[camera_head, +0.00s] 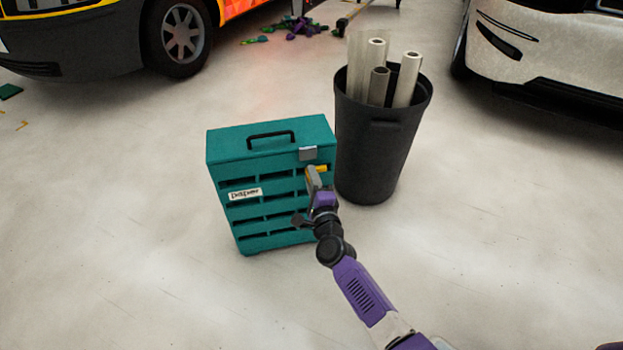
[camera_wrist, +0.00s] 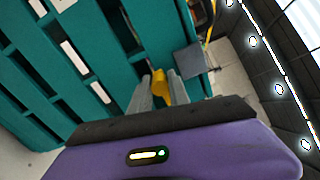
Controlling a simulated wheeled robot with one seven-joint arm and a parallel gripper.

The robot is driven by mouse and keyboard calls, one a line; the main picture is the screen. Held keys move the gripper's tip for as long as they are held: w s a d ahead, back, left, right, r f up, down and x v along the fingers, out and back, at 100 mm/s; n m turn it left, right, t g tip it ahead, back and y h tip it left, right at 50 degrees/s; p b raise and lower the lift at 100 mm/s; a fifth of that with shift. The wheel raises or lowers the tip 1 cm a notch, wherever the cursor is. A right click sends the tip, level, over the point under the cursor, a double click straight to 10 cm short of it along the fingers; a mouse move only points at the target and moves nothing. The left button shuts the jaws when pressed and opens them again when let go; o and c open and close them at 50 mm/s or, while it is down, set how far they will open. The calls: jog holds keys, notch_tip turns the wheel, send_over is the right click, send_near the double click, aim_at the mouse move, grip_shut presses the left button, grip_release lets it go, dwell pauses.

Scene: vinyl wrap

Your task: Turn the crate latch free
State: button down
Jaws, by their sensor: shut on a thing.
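The teal crate (camera_head: 265,145) stands upright on the floor, with a black handle on top and slotted openings in its front. Its yellow latch (camera_head: 320,169) is at the upper right of the front, just below a grey plate (camera_head: 308,153). My gripper (camera_head: 313,180) reaches the crate's front from the lower right. In the wrist view, my gripper's grey fingers (camera_wrist: 158,92) are closed on the yellow latch (camera_wrist: 161,86), one on each side. The grey plate (camera_wrist: 190,60) is beside the latch there. Parts of the latch are hidden by the fingers.
A black bin (camera_head: 372,155) holding several rolls stands close to the crate's right side. Two vehicles (camera_head: 183,35) (camera_head: 545,60) stand at the back left and back right. Coloured scraps (camera_head: 300,27) lie far back. The floor left and in front of the crate is clear.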

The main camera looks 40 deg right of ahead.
jog(key=shift+f, duration=0.1)
dwell(0.4)
jog(key=c, duration=1.3)
grip_release()
jog(key=shift+o, duration=0.2)
jog(key=p+v, duration=0.2)
jog(key=v, duration=0.6)
jog(key=shift+p, duration=0.3)
